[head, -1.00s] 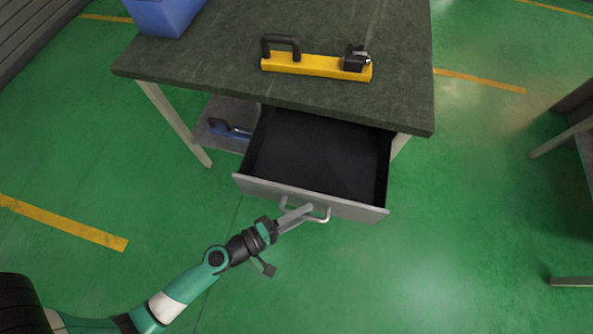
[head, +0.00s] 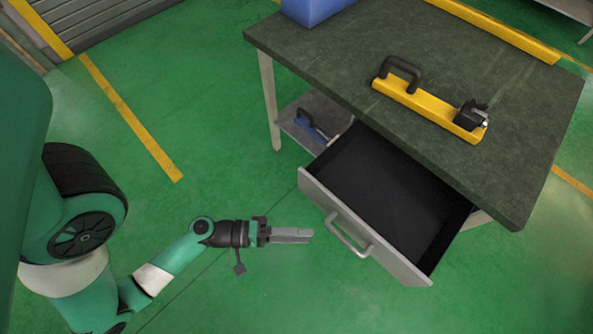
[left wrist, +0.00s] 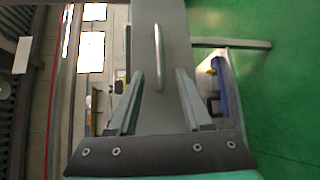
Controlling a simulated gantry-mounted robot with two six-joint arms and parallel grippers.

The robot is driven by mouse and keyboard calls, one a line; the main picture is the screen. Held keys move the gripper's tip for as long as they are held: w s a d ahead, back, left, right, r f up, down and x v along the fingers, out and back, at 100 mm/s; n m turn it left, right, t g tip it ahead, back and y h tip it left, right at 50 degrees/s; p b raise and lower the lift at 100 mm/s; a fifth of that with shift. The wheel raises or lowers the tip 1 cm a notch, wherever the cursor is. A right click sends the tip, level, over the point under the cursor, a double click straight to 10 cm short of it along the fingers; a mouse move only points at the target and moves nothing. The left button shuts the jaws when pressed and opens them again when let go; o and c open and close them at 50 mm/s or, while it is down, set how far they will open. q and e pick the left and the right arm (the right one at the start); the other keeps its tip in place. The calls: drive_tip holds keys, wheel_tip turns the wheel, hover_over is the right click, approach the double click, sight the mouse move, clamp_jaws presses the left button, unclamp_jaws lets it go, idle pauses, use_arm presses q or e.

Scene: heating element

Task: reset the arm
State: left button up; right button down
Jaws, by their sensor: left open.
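My left gripper (head: 308,234) is off the drawer handle, to the left of it in the head view, and holds nothing. In the left wrist view its fingers (left wrist: 157,85) are apart, with the handle (left wrist: 159,57) ahead between them. The grey drawer (head: 350,222) of the workbench stands pulled out and its dark inside looks empty. Its bar handle (head: 348,233) is free. My right gripper is in neither view.
The dark workbench top (head: 450,70) carries a yellow tool with a black handle (head: 430,105) and a blue bin (head: 312,8). A lower shelf (head: 330,112) holds a blue-and-black item (head: 308,124). The green floor (head: 200,120) around my left arm is clear.

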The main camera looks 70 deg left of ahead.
use_arm(q)
drive_tip(key=shift+s+r, duration=0.1)
drive_tip(key=shift+s, duration=0.3)
idle(0.3)
